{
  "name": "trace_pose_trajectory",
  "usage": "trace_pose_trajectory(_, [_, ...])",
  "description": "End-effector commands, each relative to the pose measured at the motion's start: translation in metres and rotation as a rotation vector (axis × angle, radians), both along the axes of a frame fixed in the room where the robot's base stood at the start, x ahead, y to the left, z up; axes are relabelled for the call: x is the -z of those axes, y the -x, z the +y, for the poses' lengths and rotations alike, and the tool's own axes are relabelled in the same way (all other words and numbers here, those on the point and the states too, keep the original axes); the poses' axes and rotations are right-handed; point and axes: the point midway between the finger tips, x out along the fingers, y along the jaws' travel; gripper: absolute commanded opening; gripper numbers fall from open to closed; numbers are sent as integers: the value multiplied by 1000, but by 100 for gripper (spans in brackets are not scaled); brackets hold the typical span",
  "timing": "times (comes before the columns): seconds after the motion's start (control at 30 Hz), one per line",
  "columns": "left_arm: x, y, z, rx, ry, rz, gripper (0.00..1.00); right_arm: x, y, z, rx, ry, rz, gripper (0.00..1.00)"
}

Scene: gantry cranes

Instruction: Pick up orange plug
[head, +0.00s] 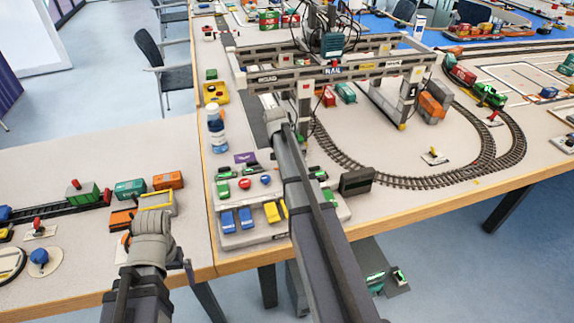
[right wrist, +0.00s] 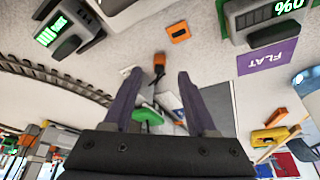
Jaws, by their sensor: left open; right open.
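A small orange piece with a dark cord, which looks like the orange plug (right wrist: 159,60), lies on the pale table in the right wrist view. It shows between and beyond the two fingers of my right gripper (right wrist: 158,80), which is open with nothing between its fingertips. I cannot make out the plug in the head view, where my right arm covers part of the table. There, my right gripper (head: 270,102) is near the gantry's left leg. My left gripper (head: 152,218) is low at the left, by a yellow frame; its fingers are mostly hidden.
A flat orange square (right wrist: 178,33) lies near the plug.

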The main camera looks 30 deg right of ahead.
Motion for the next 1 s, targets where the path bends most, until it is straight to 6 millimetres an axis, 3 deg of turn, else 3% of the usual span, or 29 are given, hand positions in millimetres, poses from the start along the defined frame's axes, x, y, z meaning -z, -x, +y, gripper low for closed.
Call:
trace_pose_trajectory(0.03, [13,0,0,0,0,0,100,13,-3,-3,1,0,0,57])
trace_pose_trajectory(0.2, [31,0,0,0,0,0,100,31,-8,-10,1,0,0,57])
trace_pose_trajectory(0.53, [32,0,0,1,0,0,100,32,-9,-11,1,0,0,56])
trace_pose_trajectory(1.0, [32,0,0,0,0,0,100,32,-9,-11,0,0,0,4])
